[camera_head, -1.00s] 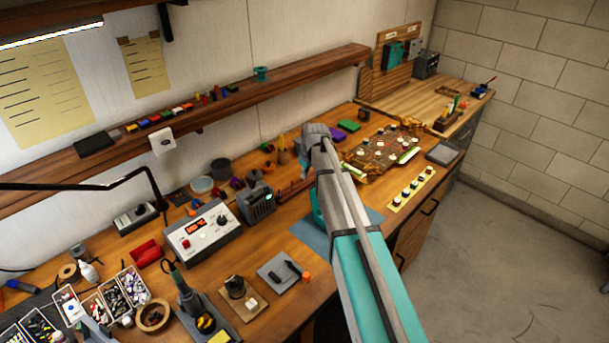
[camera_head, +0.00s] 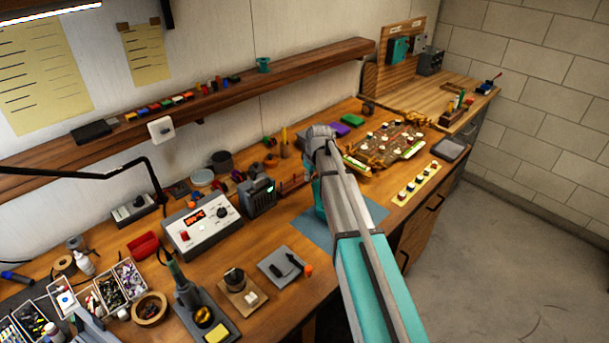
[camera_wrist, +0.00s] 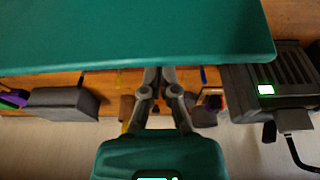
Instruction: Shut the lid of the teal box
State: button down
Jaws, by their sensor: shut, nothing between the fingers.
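A broad, flat teal panel of the teal box (camera_wrist: 140,35) fills the top of the wrist view, with its straight edge towards my gripper. Whether it is the lid, and how far open it stands, I cannot tell. My gripper (camera_wrist: 160,76) is shut and empty, its fingertips at that edge. Touching or apart is unclear. In the head view my arm hides my gripper and most of the area over the blue mat (camera_head: 367,214). A small teal patch shows left of my arm there; I cannot tell whether it is box or arm.
A grey device with a green display (camera_wrist: 265,90) stands right of my gripper in the wrist view; it is also in the head view (camera_head: 257,197). A power supply (camera_head: 201,223) stands left of it. Open floor lies right.

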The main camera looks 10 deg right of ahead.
jog(key=shift+s+d+r, duration=0.35)
jog(key=shift+s+d, duration=0.05)
jog(key=shift+s, duration=0.25)
jog(key=shift+s+d+r+t+y, duration=0.15)
jog(key=shift+s+r+t+y, duration=0.15)
jog(key=shift+t, duration=0.2)
dwell(0.7)
